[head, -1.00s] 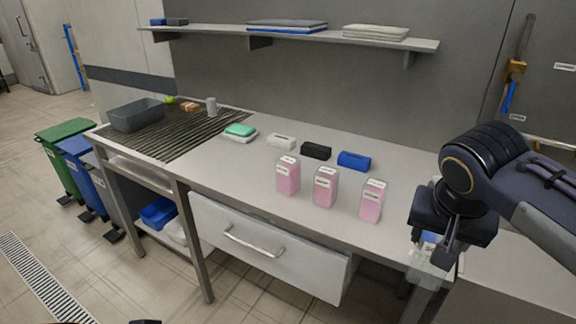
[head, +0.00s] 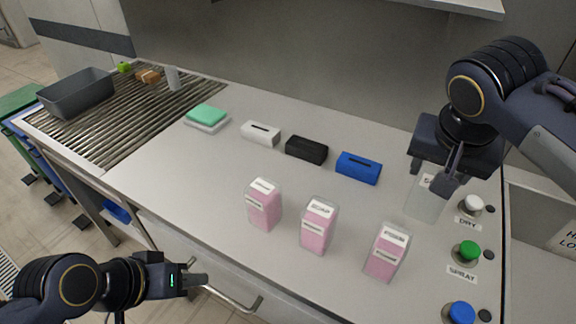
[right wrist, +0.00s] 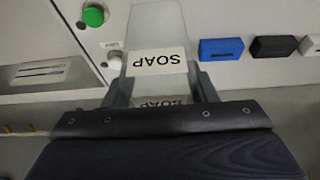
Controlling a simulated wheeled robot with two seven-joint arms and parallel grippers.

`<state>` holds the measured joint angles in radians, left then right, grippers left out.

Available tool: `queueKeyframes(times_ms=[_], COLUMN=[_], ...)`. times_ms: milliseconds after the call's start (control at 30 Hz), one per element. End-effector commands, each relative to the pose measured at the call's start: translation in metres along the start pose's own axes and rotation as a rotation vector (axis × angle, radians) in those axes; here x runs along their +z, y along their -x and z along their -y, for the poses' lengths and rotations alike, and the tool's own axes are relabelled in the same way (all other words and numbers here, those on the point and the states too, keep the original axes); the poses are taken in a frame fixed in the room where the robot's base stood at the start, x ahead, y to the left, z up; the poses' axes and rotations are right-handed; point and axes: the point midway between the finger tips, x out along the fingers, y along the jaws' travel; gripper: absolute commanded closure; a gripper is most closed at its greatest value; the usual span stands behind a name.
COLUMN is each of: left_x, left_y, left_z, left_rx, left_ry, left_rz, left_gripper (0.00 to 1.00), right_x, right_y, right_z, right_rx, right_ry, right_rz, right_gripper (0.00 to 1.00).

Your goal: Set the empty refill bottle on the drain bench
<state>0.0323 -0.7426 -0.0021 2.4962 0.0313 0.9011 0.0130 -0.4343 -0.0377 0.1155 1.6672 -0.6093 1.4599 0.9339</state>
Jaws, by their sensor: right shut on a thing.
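My right gripper (head: 446,180) is shut on a clear, empty-looking refill bottle (head: 424,204), held near the right end of the counter. In the right wrist view the bottle (right wrist: 155,30) carries a white SOAP label and sits between the fingers (right wrist: 158,90). The drain bench (head: 130,125) is the dark slatted area at the far left; a grey tub (head: 76,95), an orange-brown block (head: 148,77), a green item (head: 124,67) and a pale cup (head: 172,78) stand on it. My left gripper (head: 196,281) is at the counter's front; its finger opening is unclear.
Three pink-filled bottles (head: 264,206), (head: 317,226), (head: 387,252) stand along the front. White (head: 260,134), black (head: 306,149) and blue (head: 358,168) blocks and a green-topped sponge stack (head: 207,118) lie behind. Buttons (head: 466,251) line the right edge. The near slats are clear.

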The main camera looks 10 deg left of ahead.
Motion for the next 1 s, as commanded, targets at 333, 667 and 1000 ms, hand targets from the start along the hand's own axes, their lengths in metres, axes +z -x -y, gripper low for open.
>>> queueKeyframes(times_ms=[333,667,1000], left_x=[-0.001,-0.003,-0.003], left_y=[0.003,0.006,0.007], left_z=[-0.001,-0.003,-0.003], left_rx=[0.000,0.000,0.000], left_ry=[0.000,0.000,0.000], left_rz=[0.000,0.000,0.000], left_gripper=[0.64,0.64,0.64], right_x=[-0.010,-0.022,-0.022], right_y=[-0.023,-0.080,-0.110], right_z=[0.035,0.098,0.119], right_rx=[0.003,0.004,0.000], right_ry=[0.005,0.004,0.000], right_rz=[0.003,0.004,0.001], right_gripper=[0.70,0.70,0.70])
